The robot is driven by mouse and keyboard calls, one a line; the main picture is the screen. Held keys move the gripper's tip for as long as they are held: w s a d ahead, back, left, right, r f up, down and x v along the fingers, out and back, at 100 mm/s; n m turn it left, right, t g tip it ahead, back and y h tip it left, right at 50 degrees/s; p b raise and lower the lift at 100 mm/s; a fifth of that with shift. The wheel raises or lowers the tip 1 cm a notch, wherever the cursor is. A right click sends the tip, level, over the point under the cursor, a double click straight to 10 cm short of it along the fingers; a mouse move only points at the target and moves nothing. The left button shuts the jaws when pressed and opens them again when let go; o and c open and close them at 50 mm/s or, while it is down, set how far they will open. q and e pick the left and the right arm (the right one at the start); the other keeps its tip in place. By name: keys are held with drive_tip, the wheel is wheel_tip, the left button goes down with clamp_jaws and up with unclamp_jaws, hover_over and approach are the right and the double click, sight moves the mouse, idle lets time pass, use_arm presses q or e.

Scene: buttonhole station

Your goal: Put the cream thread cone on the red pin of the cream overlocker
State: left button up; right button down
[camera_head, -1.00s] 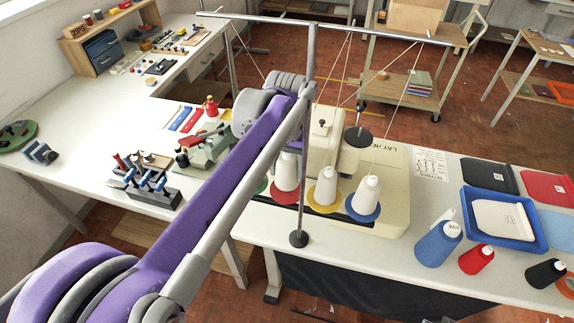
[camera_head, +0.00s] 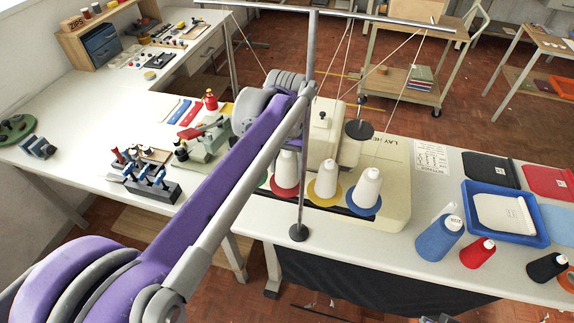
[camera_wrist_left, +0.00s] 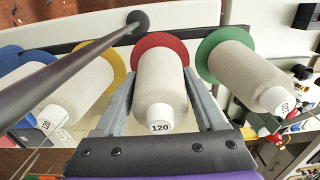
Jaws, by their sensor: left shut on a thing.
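The cream thread cone (camera_wrist_left: 162,82) stands with its wide base at the red disc (camera_wrist_left: 158,41) in the left wrist view. Its narrow end, marked 120, points toward the camera. My left gripper (camera_wrist_left: 162,92) is shut on it, with one grey finger on each side. The red pin is hidden, apparently inside the cone. In the head view the cone (camera_head: 286,172) shows at the red disc (camera_head: 284,191) on the cream overlocker (camera_head: 392,180), partly behind my arm. My left fingers are hidden there. My right gripper is not in view.
Cream cones stand on the neighbouring yellow disc (camera_head: 324,203), blue disc (camera_head: 364,207) and green disc (camera_wrist_left: 225,40). A thin grey stand pole (camera_head: 302,195) rises close to my arm. Blue (camera_head: 440,239), red and black cones stand right of the machine, near a blue tray (camera_head: 541,238).

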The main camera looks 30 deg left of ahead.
use_arm(q)
drive_tip(key=shift+f, duration=0.3)
drive_tip(key=o, duration=1.5)
drive_tip(key=shift+c, duration=0.2)
wheel_tip(320, 180, up, 11)
drive_tip(key=shift+f+p, duration=0.1)
drive_tip(key=shift+p, duration=0.2)
